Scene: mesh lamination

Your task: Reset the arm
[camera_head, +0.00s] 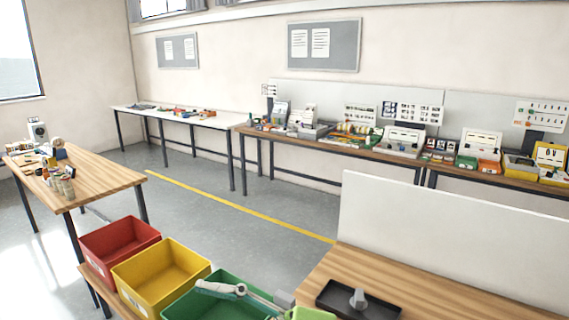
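No gripper of mine can be made out in the head view. A pale grey and white jointed piece (220,289) extends across the green bin (178,306) at the bottom edge. I cannot tell whether it is part of my arm or a separate object. A dark grey block (284,298) shows by its right end, beside a bright green shape (312,314) cut off by the frame.
A red bin (92,262) and a yellow bin (128,293) stand left of the green one. A black tray (332,302) holding a grey piece (357,299) lies on a wooden table (322,270) before a white panel (450,240). The grey floor (240,235) beyond is open.

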